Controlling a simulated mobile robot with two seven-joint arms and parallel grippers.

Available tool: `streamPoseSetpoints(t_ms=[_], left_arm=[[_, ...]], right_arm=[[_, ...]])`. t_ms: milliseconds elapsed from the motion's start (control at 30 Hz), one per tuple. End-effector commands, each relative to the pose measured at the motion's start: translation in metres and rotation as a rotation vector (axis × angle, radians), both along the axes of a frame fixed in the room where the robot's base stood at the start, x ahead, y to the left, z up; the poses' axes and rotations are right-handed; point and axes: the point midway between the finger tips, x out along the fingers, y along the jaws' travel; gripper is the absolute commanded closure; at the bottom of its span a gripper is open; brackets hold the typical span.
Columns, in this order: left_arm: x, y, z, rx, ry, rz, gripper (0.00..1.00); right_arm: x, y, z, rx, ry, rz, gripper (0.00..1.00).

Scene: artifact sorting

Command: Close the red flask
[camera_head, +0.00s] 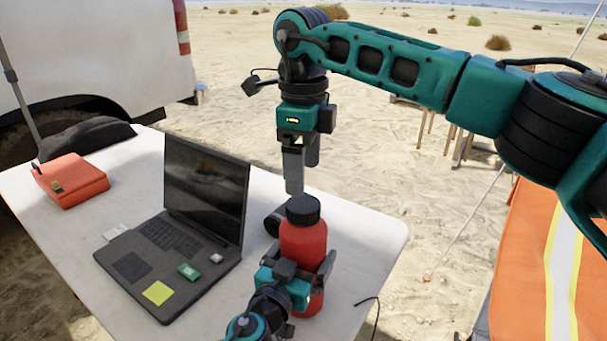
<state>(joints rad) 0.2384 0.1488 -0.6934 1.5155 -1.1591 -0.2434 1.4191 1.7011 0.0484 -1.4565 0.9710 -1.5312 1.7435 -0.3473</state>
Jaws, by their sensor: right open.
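The red flask (303,242) stands upright near the right end of the white table. A black cap (303,209) sits on its top; I cannot tell how tightly. My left gripper (300,262) comes in low from the front with its fingers on both sides of the flask body, shut on it and hiding part of its lower half. My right gripper (294,190) points straight down just above the cap. It is open and empty, and its near finger ends close to the cap's top; I cannot tell whether it touches.
An open laptop (170,250) with small items on it lies left of the flask. A small black round object (272,223) is close behind the flask. An orange case (72,181) lies at the table's far left. The table's right edge (400,240) is clear.

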Motion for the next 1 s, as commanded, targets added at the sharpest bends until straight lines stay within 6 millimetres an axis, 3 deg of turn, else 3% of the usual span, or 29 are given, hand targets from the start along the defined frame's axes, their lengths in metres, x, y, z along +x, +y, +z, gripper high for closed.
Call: streamPoseSetpoints(t_ms=[167,533,1000], left_arm=[[0.0,0.0,-0.001,0.0,0.001,0.0,0.88],[0.0,0.0,-0.001,0.0,0.001,0.0,0.88],[0.0,0.0,0.0,0.0,0.001,0.0,0.88]], right_arm=[[0.0,0.0,0.01,0.0,0.001,0.091,0.17],[0.0,0.0,0.007,0.0,0.001,0.095,0.17],[0.0,0.0,-0.057,0.001,0.002,0.094,0.17]])
